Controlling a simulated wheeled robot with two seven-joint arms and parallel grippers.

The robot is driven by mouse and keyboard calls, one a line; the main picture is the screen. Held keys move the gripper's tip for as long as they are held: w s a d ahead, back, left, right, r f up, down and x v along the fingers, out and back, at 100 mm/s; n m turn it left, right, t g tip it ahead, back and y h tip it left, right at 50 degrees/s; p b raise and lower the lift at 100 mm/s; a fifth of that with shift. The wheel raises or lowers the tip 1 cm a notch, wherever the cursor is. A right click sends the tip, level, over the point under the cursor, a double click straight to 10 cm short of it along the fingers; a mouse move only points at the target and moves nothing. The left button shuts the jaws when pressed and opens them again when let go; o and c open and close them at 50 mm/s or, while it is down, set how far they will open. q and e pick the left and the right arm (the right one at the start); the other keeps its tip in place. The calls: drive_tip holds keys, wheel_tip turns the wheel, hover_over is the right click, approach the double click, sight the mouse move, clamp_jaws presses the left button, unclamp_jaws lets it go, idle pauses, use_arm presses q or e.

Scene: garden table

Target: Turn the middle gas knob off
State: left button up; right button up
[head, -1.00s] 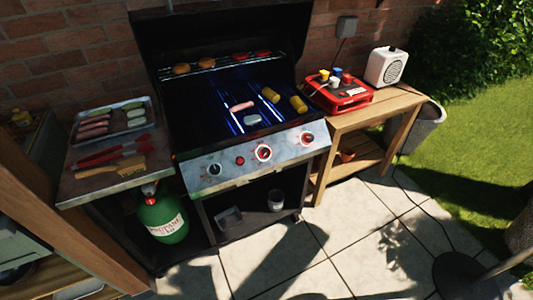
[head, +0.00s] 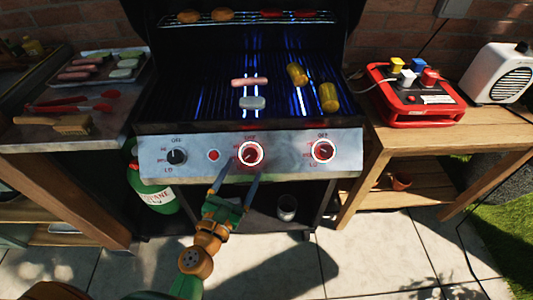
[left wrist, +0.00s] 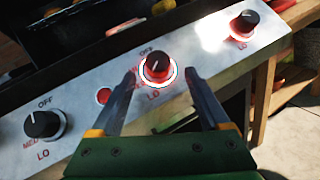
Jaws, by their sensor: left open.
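The middle gas knob (head: 250,153) is black with a lit red and white ring, on the grill's steel front panel (head: 290,141). In the left wrist view the knob (left wrist: 155,68) shows its pointer line turned away from the OFF label above it. My left gripper (head: 236,172) is open just below and in front of the knob. In the left wrist view its two fingers (left wrist: 160,86) lie on either side of the knob's lower part, and I see no clear contact. My right gripper is not in view.
The right knob (head: 323,151) is also lit red; the left knob (head: 177,156) is unlit. A small red button (head: 213,155) sits between the left and middle knobs. Food lies on the grill above blue flames. A green propane tank (head: 155,190) stands below left.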

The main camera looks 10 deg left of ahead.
sight(248, 158)
use_arm(q)
drive_tip(key=w, duration=0.4)
drive_tip(key=shift+a+r+p, duration=0.1)
drive_tip(key=shift+r+p, duration=0.05)
drive_tip(key=shift+p, duration=0.15)
drive_tip(key=shift+w+d, duration=0.2)
drive_tip(key=shift+w, duration=0.35)
drive_tip(key=shift+s, duration=0.1)
drive_tip(key=shift+c, duration=1)
clamp_jaws()
